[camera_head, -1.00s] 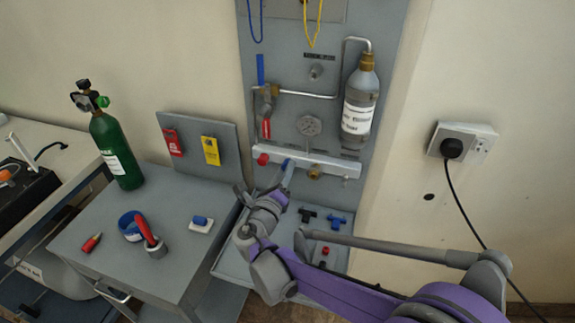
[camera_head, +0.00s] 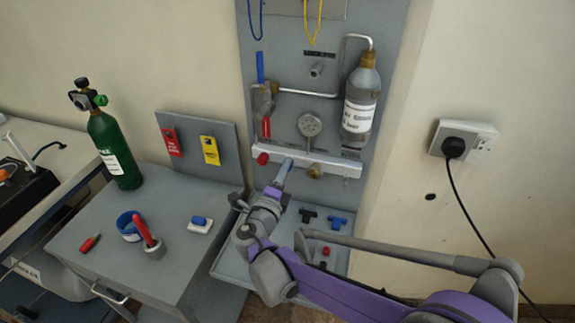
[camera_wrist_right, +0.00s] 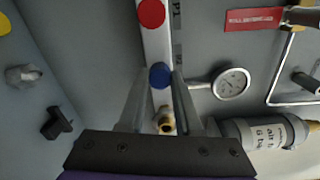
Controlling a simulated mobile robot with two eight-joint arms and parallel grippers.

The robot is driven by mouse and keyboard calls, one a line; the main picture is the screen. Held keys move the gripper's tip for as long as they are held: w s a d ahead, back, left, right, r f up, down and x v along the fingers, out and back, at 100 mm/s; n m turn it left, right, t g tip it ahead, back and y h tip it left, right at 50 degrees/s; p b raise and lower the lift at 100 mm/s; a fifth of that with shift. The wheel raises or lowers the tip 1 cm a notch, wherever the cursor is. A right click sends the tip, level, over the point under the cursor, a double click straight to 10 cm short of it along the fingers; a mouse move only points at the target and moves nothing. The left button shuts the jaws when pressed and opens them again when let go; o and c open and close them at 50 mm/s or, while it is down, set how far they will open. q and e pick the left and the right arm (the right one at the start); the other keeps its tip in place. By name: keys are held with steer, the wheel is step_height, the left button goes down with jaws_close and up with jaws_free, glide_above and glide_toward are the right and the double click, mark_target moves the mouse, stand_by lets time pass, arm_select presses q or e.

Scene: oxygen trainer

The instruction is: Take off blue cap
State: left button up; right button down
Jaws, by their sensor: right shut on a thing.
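The blue cap (camera_wrist_right: 160,75) is round and sits between the fingertips of my right gripper (camera_wrist_right: 157,84) in the right wrist view, in front of the pale manifold bar (camera_wrist_right: 157,45). The fingers close on it from both sides. I cannot tell whether it is still seated on the bar. In the head view my right gripper (camera_head: 285,170) reaches up to the bar (camera_head: 335,168), and its fingers largely hide the cap. My left gripper is not in view.
A red cap (camera_head: 263,159) is left of the gripper on the bar and a brass fitting (camera_head: 314,171) is right of it. A gauge (camera_head: 310,125) and grey bottle (camera_head: 360,102) are above. Black (camera_head: 308,215) and blue (camera_head: 337,222) T-shaped parts lie on the tray below.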

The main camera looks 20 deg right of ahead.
stand_by(0.3)
steer(key=shift+n, duration=0.6)
steer(key=c, duration=0.6)
jaws_free()
steer(key=s+m, duration=0.1)
steer(key=s+a+m, duration=0.1)
steer(key=m, duration=0.1)
steer(key=shift+a, duration=0.2)
steer(key=shift+m+p, duration=0.45)
steer(key=shift+m, duration=1.45)
